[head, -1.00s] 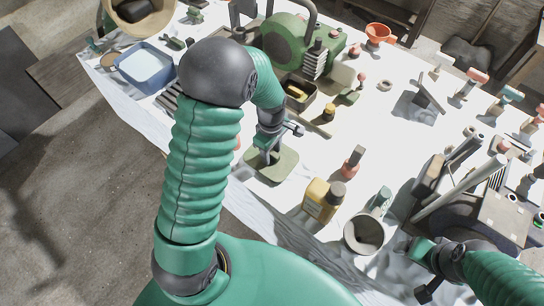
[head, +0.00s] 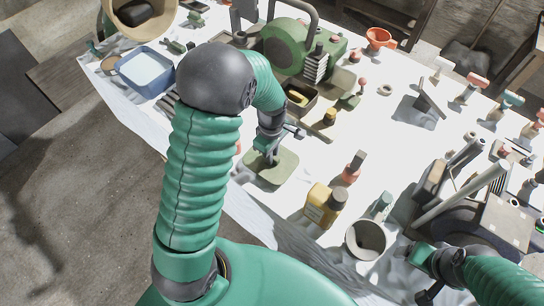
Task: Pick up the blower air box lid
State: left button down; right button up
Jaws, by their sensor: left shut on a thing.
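The lid (head: 283,170) is an olive-green flat plate with rounded corners, near the front edge of the white-covered table. My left gripper (head: 268,153) points down from above and is shut on the lid's raised middle part. The gripper and wrist hide part of the lid, and I cannot tell whether it is clear of the cloth. The green blower (head: 285,50) stands behind, with an open dark box (head: 303,86) holding something yellow in front of it. My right gripper (head: 418,258) is low at the right; its fingers are too unclear to judge.
A yellow bottle (head: 318,205) and a grey cup (head: 365,241) stand right of the lid. A blue tub (head: 146,71) sits at the left. Tools and machine parts crowd the right side. White cloth around the centre is mostly free.

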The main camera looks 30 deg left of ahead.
pick_arm(q)
jog(key=shift+w+d+r, duration=0.1)
jog(key=shift+d+r, duration=0.1)
jog(key=shift+r, duration=0.95)
jog(key=shift+s+r+b, duration=0.2)
jog(key=shift+s+b, duration=0.15)
jog(key=shift+s, duration=0.35)
jog(key=s+r+b, duration=0.1)
jog(key=s, duration=1.4)
jog(key=shift+r, duration=0.2)
